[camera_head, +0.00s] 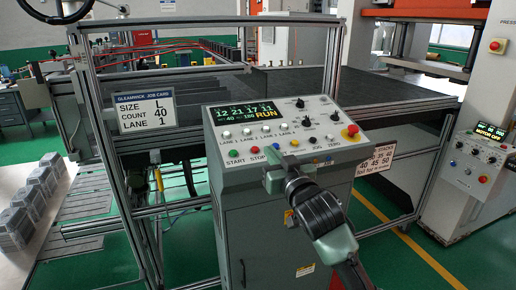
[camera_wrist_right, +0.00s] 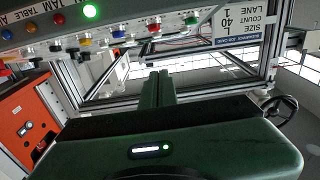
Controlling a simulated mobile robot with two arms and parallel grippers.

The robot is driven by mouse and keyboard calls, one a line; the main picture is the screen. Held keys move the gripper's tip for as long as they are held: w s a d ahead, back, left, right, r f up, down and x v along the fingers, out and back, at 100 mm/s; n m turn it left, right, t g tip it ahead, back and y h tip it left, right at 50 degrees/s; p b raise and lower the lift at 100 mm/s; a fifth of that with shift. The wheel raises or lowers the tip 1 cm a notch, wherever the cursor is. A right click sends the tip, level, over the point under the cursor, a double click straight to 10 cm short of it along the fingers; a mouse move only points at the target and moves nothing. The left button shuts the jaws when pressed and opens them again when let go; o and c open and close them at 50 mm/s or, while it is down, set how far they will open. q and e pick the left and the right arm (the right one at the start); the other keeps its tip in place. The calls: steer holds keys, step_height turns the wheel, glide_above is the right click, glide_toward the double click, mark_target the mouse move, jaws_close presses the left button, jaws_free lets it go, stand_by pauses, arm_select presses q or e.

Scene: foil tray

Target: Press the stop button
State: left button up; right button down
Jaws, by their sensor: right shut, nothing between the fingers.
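The grey-green console (camera_head: 222,178) stands at the centre of the head view. The red stop button (camera_head: 255,150) sits on its sloped top, above the STOP label and beside the START label. My right gripper (camera_head: 273,158) is at the console's front edge, just right of the STOP label, its fingers shut and empty. I cannot tell whether it touches the panel. In the right wrist view, the shut fingers (camera_wrist_right: 158,88) point up below the row of coloured buttons, with a visible gap. My left gripper is not in view.
The console display (camera_head: 245,112) reads RUN. A red knob on a yellow base (camera_head: 351,131) is at the panel's right end. A metal frame (camera_head: 100,130) with a job card (camera_head: 146,112) stands at left. Another control box (camera_head: 478,165) is at far right.

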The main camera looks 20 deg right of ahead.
steer(key=p, duration=0.4)
glide_above(258, 159)
steer(key=shift+s+r, duration=0.3)
steer(key=shift+s, duration=0.15)
steer(key=f, duration=0.1)
steer(key=f+p, duration=0.1)
steer(key=shift+w+f, duration=0.2)
steer(key=shift+f, duration=0.1)
steer(key=shift+w+f, duration=0.1)
steer(key=shift+f, duration=0.55)
